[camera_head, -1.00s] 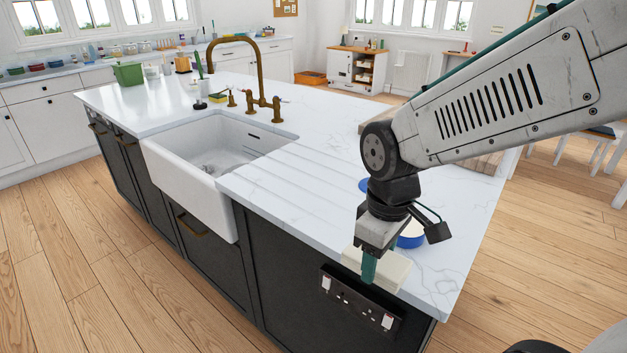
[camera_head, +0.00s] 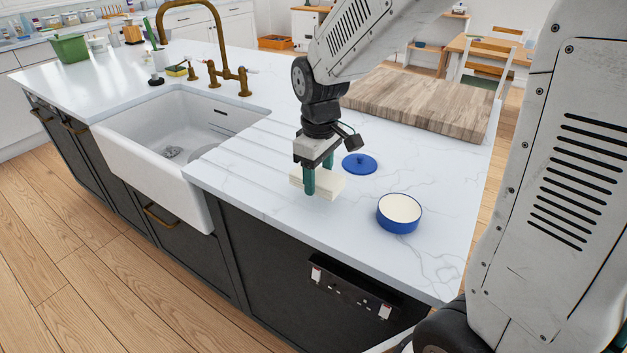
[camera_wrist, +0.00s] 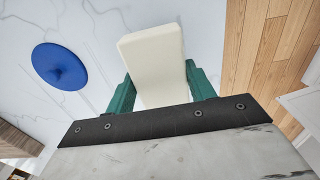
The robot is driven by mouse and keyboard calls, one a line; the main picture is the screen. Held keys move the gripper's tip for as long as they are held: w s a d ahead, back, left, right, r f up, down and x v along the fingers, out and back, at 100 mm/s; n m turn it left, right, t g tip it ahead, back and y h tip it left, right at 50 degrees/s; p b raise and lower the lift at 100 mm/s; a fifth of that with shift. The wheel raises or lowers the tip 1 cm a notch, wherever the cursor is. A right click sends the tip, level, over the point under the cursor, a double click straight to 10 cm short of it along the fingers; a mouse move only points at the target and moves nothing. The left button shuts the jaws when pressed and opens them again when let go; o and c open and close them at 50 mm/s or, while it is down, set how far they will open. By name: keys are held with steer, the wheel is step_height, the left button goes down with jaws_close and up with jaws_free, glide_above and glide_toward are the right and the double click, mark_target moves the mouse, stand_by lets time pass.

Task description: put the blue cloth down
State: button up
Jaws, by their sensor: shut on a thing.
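I see no blue cloth in either view. My gripper (camera_head: 318,176) is shut on a cream, block-shaped thing (camera_head: 329,188), with one green finger on each side of it. The block also shows in the wrist view (camera_wrist: 152,52), sticking out past the fingers. It is over the white marble counter (camera_head: 265,190), close to the surface; I cannot tell whether it touches. A round blue lid (camera_head: 359,164) lies just right of and behind the gripper. A blue pot (camera_head: 399,222) with a cream inside stands to the right.
A white sink (camera_head: 150,150) with a brass tap (camera_head: 217,45) is at the left. A wooden board (camera_head: 425,98) lies at the back right. The counter's front edge, above a black socket panel (camera_head: 350,298), is close by. Bare counter lies in front of the pot.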

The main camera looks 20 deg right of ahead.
steer(key=shift+w, duration=1.1)
steer(key=shift+w+f, duration=0.2)
steer(key=shift+f, duration=1.65)
steer(key=shift+f, duration=0.2)
steer(key=o, duration=1.1)
steer(key=shift+c, duration=0.2)
